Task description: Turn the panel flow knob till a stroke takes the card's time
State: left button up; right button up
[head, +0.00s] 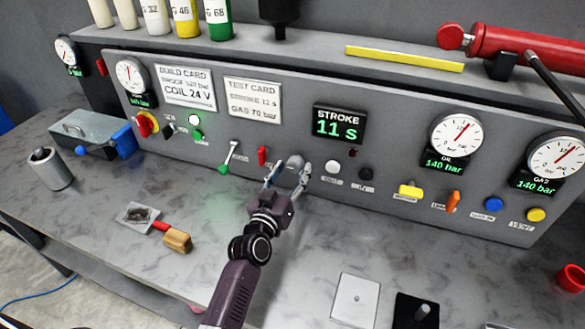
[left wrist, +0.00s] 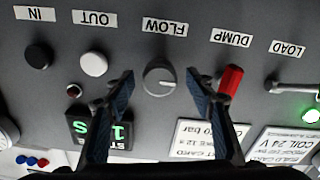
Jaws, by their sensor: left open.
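The grey flow knob (left wrist: 159,78) is on the panel under the FLOW label in the left wrist view, with a pale pointer line on it. My left gripper (left wrist: 160,88) is open, with one finger on each side of the knob; I cannot tell any contact. In the head view my left gripper (head: 288,176) is at the panel front and partly covers the knob. The stroke display (head: 338,124) reads 11 s. The test card (head: 253,102) has small print; its stroke line looks like 12 s. My right gripper is not in view.
The red dump lever (left wrist: 230,80) is close beside one finger. White (head: 333,166) and black (head: 366,173) buttons are right of the knob. The oil gauge (head: 456,135) and gas gauge (head: 556,158) both read 140 bar.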

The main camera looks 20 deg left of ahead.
pick_arm(q)
jog(key=shift+w+r, duration=0.1)
jog(key=c, duration=1.1)
jog(key=shift+n, duration=0.9)
jog(key=shift+c, duration=0.2)
jog(key=shift+n+p, duration=0.35)
jog(key=shift+n, duration=1.05)
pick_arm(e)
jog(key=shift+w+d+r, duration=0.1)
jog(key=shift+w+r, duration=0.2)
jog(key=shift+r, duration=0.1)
pick_arm(q)
jog(key=o, duration=1.1)
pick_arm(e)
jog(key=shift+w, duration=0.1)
pick_arm(q)
jog(key=shift+o, duration=0.2)
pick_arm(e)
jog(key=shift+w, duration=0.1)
pick_arm(q)
jog(key=s, duration=1.2)
jog(key=shift+a, duration=0.2)
